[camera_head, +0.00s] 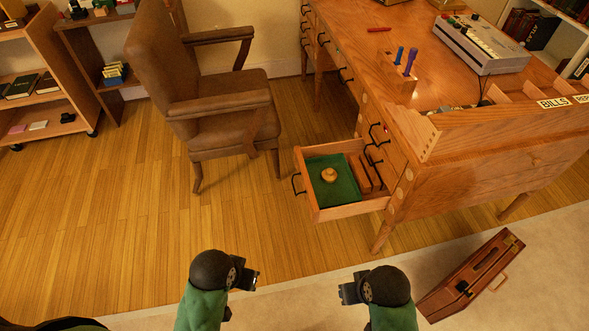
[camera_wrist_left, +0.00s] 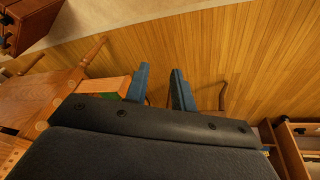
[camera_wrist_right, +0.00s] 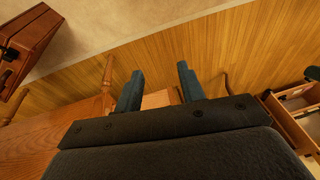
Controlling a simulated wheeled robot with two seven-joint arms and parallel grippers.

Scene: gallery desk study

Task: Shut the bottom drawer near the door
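The bottom drawer (camera_head: 350,211) of the wooden desk is pulled out toward the left in the head view. It has a black handle (camera_head: 297,184) on its front, a green lining and a small round wooden object (camera_head: 329,175) inside. My left gripper (camera_head: 252,280) is below and left of the drawer, apart from it. My right gripper (camera_head: 345,290) is below the drawer, also apart. In the left wrist view the two blue fingers (camera_wrist_left: 160,88) are spread with nothing between them. In the right wrist view the fingers (camera_wrist_right: 158,88) are spread and empty.
A brown leather armchair (camera_head: 215,115) stands left of the drawer. A reddish-brown case (camera_head: 470,278) lies on the pale floor at the lower right. The desk (camera_head: 500,165) fills the right side. Wooden floor (camera_head: 140,220) is clear left of the drawer.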

